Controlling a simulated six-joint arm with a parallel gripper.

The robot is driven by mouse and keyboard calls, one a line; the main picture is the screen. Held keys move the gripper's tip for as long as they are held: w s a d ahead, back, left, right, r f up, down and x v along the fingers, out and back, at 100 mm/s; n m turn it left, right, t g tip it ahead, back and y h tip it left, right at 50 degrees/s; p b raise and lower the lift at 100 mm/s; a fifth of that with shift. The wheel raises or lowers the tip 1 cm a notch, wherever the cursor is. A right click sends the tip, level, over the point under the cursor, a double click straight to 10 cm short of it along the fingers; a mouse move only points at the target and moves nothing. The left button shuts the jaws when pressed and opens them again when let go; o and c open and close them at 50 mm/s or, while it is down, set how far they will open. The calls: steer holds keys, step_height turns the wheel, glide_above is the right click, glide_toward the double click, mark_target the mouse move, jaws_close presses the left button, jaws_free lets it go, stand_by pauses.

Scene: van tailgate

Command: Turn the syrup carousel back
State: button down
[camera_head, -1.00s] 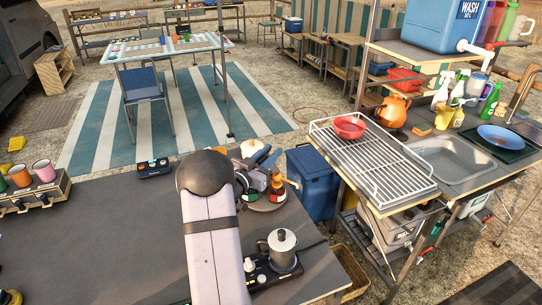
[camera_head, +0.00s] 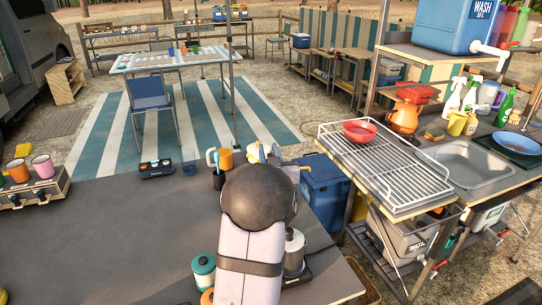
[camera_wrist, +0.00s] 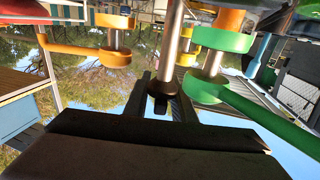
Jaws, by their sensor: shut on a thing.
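In the wrist view, parts of the syrup carousel fill the upper half: a green pump head (camera_wrist: 224,40) with a long spout at right, an orange pump head (camera_wrist: 88,50) with a spout at left, and silver stems. My gripper (camera_wrist: 165,106) points in among them, its fingers close together at a silver stem (camera_wrist: 174,45) in the middle. It is shut on a part there; the exact contact is dark and hard to see. In the head view my own arm covers the gripper and nearly all of the carousel.
A moka pot (camera_head: 294,250) stands close to the right of my arm. A teal-lidded jar (camera_head: 203,272) is at its left. An orange mug (camera_head: 225,158) and a small black radio-like box (camera_head: 155,169) stand at the table's far edge. The table's left middle (camera_head: 110,235) is clear.

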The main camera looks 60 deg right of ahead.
steer(key=shift+w+a+n+t+y, duration=0.1)
steer(key=shift+n+t+y, duration=0.35)
steer(key=shift+t, duration=0.15)
steer(key=shift+w+a+n+t+y, duration=0.1)
steer(key=shift+n+t+y, duration=0.35)
steer(key=shift+t, duration=0.15)
steer(key=shift+w+p, duration=0.1)
steer(key=shift+p, duration=0.2)
steer(key=c, duration=1.8)
jaws_free()
steer(key=shift+b+v, duration=0.55)
steer(key=shift+v, duration=3.15)
